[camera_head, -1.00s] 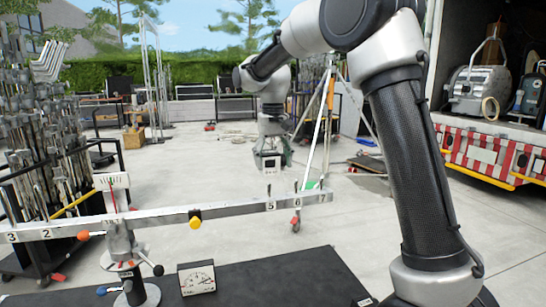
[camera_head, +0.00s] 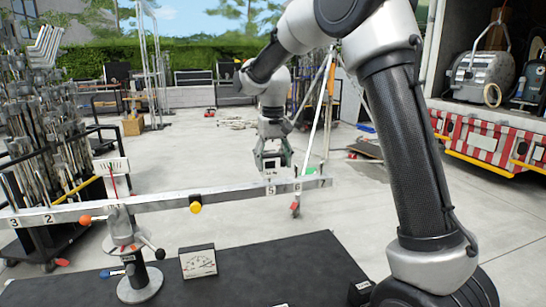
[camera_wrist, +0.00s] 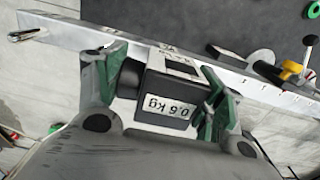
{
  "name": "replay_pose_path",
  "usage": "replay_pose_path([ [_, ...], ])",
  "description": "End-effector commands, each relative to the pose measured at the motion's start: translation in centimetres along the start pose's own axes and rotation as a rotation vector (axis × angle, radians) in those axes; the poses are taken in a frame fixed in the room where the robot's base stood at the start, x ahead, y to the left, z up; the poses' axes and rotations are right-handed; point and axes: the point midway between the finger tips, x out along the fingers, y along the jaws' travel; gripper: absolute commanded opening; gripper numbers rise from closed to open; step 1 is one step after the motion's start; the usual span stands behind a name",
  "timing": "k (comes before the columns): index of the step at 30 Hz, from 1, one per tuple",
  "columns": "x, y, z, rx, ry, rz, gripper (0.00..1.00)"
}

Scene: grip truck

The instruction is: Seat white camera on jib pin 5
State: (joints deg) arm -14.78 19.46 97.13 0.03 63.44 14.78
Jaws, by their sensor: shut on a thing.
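My gripper (camera_head: 272,166) is shut on a small boxy camera with a white face (camera_head: 270,163), just above the jib beam near tag 5. In the wrist view, the green-padded fingers (camera_wrist: 165,95) clamp its sides, and a dark part carries a "0.6 kg" label (camera_wrist: 169,108). The silver jib beam (camera_head: 150,202) runs across the head view, with tag 5 (camera_head: 271,190) below the held camera and tags 6 and 7 to its right. The beam also shows in the wrist view (camera_wrist: 85,35). Pin 5 is hidden; I cannot tell whether the camera touches it.
The beam sits on a stand (camera_head: 140,284) on a black-topped surface (camera_head: 285,258). A dial box (camera_head: 198,262) stands there. Orange and yellow knobs (camera_head: 195,207) are near the beam. A crowded rack (camera_head: 40,130) is at left; a truck (camera_head: 490,140) is at right.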

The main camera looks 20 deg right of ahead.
Motion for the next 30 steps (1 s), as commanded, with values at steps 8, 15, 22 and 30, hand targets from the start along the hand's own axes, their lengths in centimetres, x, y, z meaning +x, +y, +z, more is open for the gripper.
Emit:
replay_pose_path([
  [8,1.3,0.0,0.0,0.000,0.001,0.000,0.47],
  [15,2.1,0.0,0.0,0.000,0.002,0.000,0.47],
  [22,2.3,0.0,0.0,0.000,0.002,0.000,0.47],
  [30,2.3,0.0,0.0,0.000,0.002,0.000,0.82],
])
